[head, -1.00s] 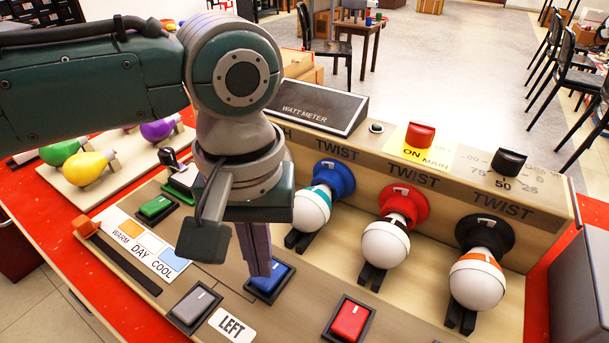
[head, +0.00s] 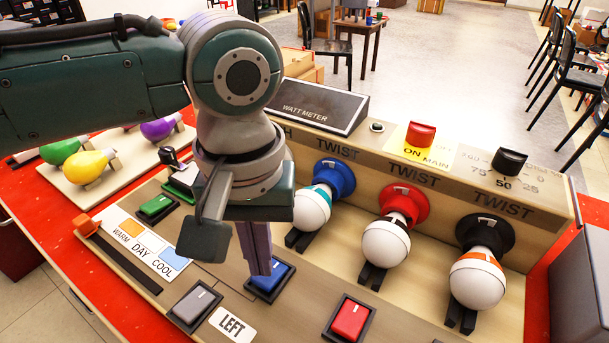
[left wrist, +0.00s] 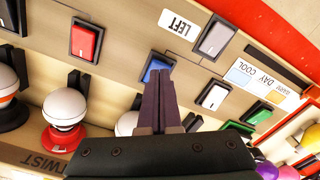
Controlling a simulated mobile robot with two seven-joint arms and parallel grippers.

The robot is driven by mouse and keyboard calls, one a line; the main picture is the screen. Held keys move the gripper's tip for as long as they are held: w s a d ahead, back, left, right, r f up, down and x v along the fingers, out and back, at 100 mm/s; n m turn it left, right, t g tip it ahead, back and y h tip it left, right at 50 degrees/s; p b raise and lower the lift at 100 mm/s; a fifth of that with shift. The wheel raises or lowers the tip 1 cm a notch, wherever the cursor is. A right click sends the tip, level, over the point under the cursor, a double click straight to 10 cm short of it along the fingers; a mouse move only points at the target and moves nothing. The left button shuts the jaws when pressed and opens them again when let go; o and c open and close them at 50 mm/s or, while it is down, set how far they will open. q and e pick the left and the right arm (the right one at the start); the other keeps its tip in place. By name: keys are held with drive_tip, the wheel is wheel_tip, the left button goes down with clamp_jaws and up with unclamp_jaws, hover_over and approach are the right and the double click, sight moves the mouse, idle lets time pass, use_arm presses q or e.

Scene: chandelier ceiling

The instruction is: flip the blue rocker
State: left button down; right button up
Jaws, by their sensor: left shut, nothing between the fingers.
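The blue rocker (head: 272,279) sits in a dark frame on the tan panel, between the grey rocker and the red rocker. My left gripper (head: 262,273) points down with its fingers shut and empty. Its fingertips are at the blue rocker's left part and hide some of it; I cannot tell whether they touch. In the left wrist view the blue rocker (left wrist: 157,65) shows just beyond the shut fingertips (left wrist: 160,72). My right gripper is not in view.
The grey rocker (head: 195,304) and red rocker (head: 350,320) flank it. White bulbs (head: 311,209) in coloured sockets stand behind to the right. A green rocker (head: 156,206) and slider (head: 87,226) lie left. The watt meter (head: 318,105) stands behind.

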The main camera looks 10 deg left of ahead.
use_arm(q)
drive_tip(key=shift+f+b, duration=0.55)
drive_tip(key=shift+f, duration=0.45)
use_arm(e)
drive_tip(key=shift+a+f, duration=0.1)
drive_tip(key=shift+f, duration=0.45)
use_arm(q)
wheel_tip(320, 180, up, 7)
drive_tip(key=p, duration=0.8)
drive_tip(key=shift+r+p, duration=0.15)
drive_tip(key=shift+p, duration=0.25)
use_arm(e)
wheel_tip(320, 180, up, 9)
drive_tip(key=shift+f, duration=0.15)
